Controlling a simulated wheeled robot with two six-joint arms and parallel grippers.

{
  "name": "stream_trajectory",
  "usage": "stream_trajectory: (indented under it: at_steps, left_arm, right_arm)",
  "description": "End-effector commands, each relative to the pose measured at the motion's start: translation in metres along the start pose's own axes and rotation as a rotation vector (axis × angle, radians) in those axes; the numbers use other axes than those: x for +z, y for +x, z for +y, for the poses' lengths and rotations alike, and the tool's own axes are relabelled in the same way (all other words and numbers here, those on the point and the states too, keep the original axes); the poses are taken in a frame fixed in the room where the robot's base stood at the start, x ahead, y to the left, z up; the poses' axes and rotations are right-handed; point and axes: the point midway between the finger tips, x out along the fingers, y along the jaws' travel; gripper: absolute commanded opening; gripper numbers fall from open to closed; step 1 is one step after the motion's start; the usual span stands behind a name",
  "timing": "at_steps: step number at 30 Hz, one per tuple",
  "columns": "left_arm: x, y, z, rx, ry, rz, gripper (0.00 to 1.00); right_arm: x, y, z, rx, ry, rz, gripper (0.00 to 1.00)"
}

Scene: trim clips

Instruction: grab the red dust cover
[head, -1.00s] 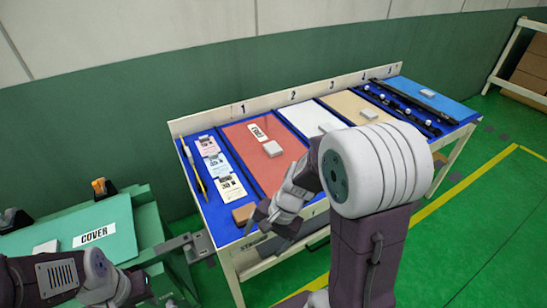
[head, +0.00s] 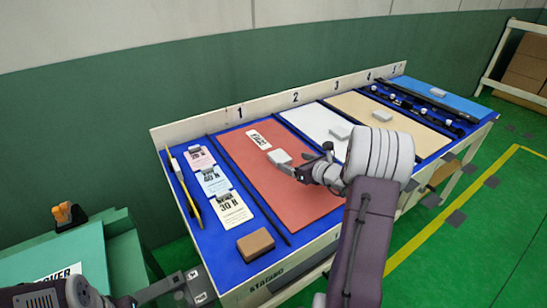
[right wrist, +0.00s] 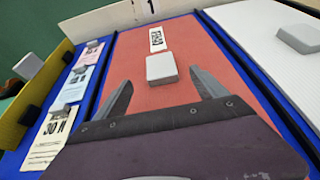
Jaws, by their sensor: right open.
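The red dust cover (head: 268,189) is a flat red panel in bay 1 of the blue rack, with a white label and a pale block handle (head: 279,157) on it. My right gripper (head: 301,167) is over the panel, close to the handle's right side. In the right wrist view, the gripper (right wrist: 163,92) is open and empty, its fingers spread wide on both sides below the handle (right wrist: 161,69). The red panel (right wrist: 150,98) lies beneath. I cannot tell if the fingers touch it.
White (head: 314,122), tan (head: 366,107) and blue (head: 436,94) panels lie to the right. Tags (head: 229,208), a yellow-edged tool (head: 186,190) and a brown block (head: 255,244) lie left. A green bench (head: 60,254) stands lower left.

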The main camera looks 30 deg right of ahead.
Motion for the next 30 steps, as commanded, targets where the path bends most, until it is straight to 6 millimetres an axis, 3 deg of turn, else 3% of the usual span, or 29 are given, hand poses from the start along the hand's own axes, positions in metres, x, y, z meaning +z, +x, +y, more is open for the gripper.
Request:
stream_trajectory:
  at_steps: [7,13,21,29,30]
  left_arm:
    - [0.001,0.004,0.000,0.000,0.000,0.000,0.36]
    - [0.000,0.004,0.000,0.000,0.000,0.000,0.36]
    - [0.001,0.008,0.000,0.000,0.000,0.000,0.36]
    - [0.001,0.007,0.000,0.000,0.000,0.000,0.36]
    - [0.001,0.007,0.000,0.000,0.000,0.000,0.36]
  right_arm:
    - [-0.002,0.034,0.002,0.005,-0.003,0.002,0.82]
    - [-0.001,0.043,0.001,0.004,-0.003,0.001,0.82]
    - [-0.003,0.087,0.000,0.005,-0.004,0.002,0.82]
    - [-0.003,0.091,0.000,0.004,-0.003,0.001,0.82]
    - [-0.003,0.091,0.000,0.004,-0.003,0.001,0.71]
